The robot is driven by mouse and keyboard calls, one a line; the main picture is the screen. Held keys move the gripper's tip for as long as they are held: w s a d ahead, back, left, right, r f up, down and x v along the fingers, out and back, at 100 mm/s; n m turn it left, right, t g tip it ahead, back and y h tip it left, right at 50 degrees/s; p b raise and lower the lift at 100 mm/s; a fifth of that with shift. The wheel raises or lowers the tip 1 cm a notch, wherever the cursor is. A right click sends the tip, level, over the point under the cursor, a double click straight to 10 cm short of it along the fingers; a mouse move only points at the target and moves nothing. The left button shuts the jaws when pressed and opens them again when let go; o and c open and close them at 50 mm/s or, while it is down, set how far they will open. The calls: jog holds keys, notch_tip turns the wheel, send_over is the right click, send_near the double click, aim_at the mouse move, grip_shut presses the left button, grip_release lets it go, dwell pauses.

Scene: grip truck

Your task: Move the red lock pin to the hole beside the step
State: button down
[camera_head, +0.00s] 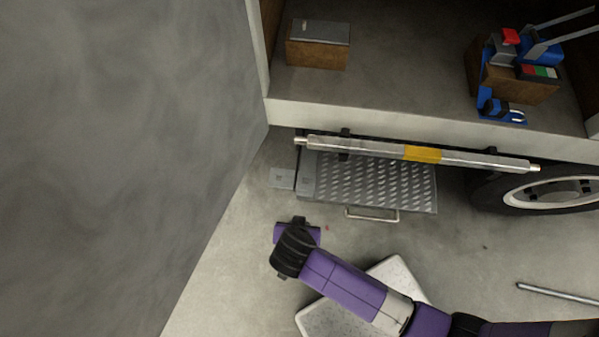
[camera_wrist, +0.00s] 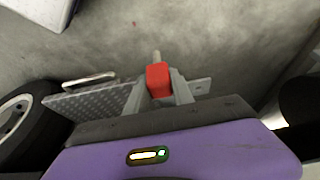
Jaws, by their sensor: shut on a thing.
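The red lock pin (camera_wrist: 158,79) is between the two grey fingers of my gripper (camera_wrist: 160,86) in the wrist view, with its grey shaft pointing away from the fingers. My gripper is shut on its red head. The step (camera_head: 375,182) is a diamond-plate tread under the truck bed, and it also shows in the wrist view (camera_wrist: 88,105). A flat grey tab (camera_head: 283,178) with a small dark mark lies at the step's left end. In the head view my wrist is in front of and below the step's left end, and the held pin is not clearly visible.
A silver bar with a yellow band (camera_head: 422,153) runs above the step. A handle (camera_head: 372,215) sticks out at the step's front. A wheel (camera_head: 545,192) is at the right. A large grey panel (camera_head: 120,130) fills the left. A pale slab (camera_head: 398,272) lies under my arm.

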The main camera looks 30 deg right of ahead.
jog(key=shift+r+p, duration=2)
jog(key=shift+r, duration=0.2)
